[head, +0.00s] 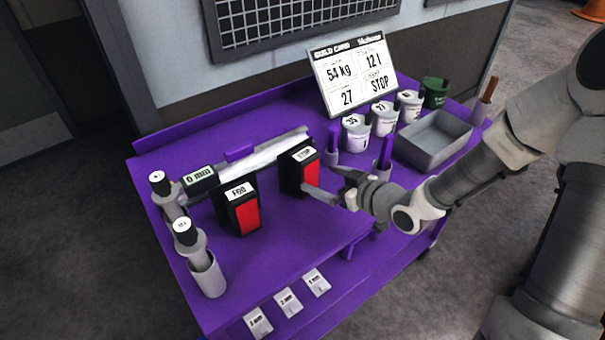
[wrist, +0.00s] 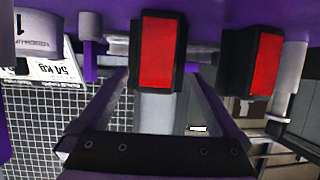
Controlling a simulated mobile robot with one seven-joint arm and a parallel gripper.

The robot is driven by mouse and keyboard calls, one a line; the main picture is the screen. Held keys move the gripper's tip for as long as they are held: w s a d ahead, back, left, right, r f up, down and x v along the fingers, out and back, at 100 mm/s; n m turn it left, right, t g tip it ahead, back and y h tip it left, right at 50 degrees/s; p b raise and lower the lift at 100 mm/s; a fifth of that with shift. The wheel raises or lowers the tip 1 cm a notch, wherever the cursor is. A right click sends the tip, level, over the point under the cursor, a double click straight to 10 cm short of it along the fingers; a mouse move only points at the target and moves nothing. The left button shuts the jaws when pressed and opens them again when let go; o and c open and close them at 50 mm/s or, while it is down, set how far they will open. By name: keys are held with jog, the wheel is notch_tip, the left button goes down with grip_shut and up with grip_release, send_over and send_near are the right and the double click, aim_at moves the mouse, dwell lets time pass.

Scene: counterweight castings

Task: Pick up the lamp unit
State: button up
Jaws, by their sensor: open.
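Two black lamp units with red faces stand on the purple bench. The one labelled STOP (head: 297,172) is in the middle; the one labelled FOG (head: 239,205) is to its left. My gripper (head: 319,179) is open and empty, in front of the STOP lamp and level with its red face. In the upside-down wrist view, the STOP lamp (wrist: 160,55) lies straight ahead between my two fingers (wrist: 160,76); I cannot tell how far its body is between them. The FOG lamp (wrist: 254,62) is off to the right there.
A build card (head: 354,75) at the back reads 54 kg, 12 t, 27 and STOP. Several labelled cups (head: 384,119) and a grey tray (head: 434,139) are at the back right. Grey cylinders (head: 207,275) stand at the left.

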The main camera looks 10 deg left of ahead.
aim_at(311, 173)
jog(key=shift+x, duration=3.6)
jog(key=shift+w+d, duration=0.15)
grip_shut()
